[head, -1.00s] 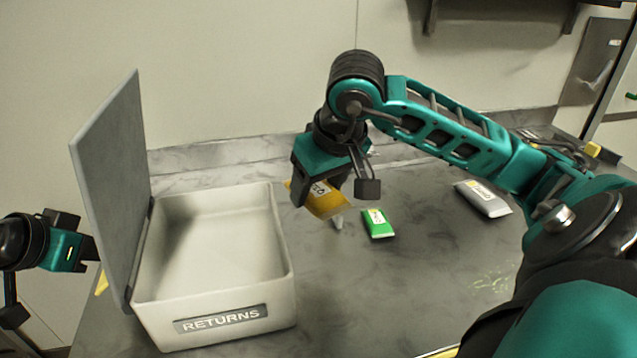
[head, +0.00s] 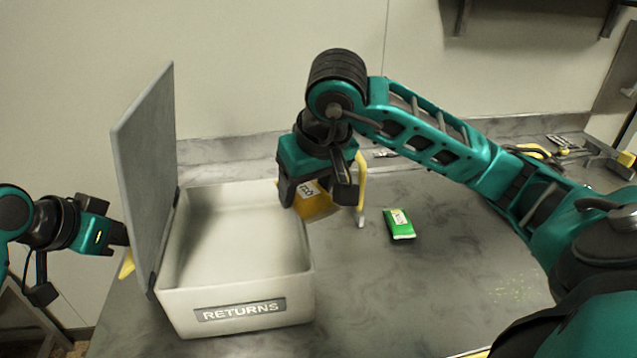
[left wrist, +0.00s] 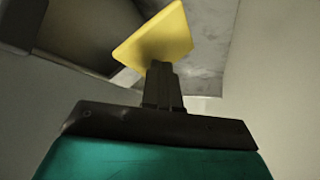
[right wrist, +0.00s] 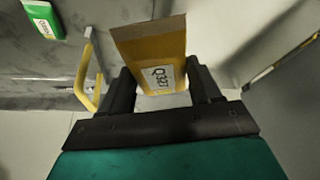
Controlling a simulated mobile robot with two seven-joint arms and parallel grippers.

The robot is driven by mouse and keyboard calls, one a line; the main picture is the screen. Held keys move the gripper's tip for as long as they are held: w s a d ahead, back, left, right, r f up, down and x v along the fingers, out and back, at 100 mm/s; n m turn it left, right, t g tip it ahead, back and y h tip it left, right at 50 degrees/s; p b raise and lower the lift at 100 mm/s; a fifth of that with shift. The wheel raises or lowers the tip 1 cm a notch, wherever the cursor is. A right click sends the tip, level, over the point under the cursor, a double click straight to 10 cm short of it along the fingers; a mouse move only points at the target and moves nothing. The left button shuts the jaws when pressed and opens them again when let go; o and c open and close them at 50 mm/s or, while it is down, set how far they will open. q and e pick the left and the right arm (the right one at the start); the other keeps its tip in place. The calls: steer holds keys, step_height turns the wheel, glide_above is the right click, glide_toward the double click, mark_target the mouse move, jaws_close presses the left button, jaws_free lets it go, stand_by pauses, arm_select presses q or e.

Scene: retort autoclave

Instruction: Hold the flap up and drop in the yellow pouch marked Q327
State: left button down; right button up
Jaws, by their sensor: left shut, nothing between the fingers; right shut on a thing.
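The white RETURNS box (head: 243,290) stands on the counter with its grey flap (head: 145,170) upright at its left side. My right gripper (head: 315,200) is shut on the yellow pouch (head: 318,207), by the box's back right corner in the head view. The pouch also shows between the fingers in the right wrist view (right wrist: 150,50); its white label appears to read Q327, turned over. My left gripper (head: 126,236) is shut and empty on the outer side of the flap. A yellow piece (left wrist: 158,38) lies just beyond its fingertips; I cannot tell whether they touch.
A green pouch (head: 399,224) lies on the counter to the right. A bent yellow bar with a pale end (head: 361,185) stands just beside my right gripper. Tools (head: 555,150) lie at the back right. The front middle of the counter (head: 420,300) is clear.

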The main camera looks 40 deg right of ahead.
arm_select(q)
steer(key=shift+d, duration=0.1)
arm_select(e)
steer(key=w+a, duration=0.3)
steer(key=a, duration=0.4)
steer(key=shift+w, duration=0.4)
steer(key=shift+f, duration=0.15)
stand_by(0.5)
steer(key=shift+f, duration=0.9)
steer(key=o, duration=1.2)
steer(key=shift+c, duration=0.2)
arm_select(q)
steer(key=shift+f, duration=0.1)
arm_select(e)
steer(key=v, duration=1.2)
steer(key=shift+r, duration=0.1)
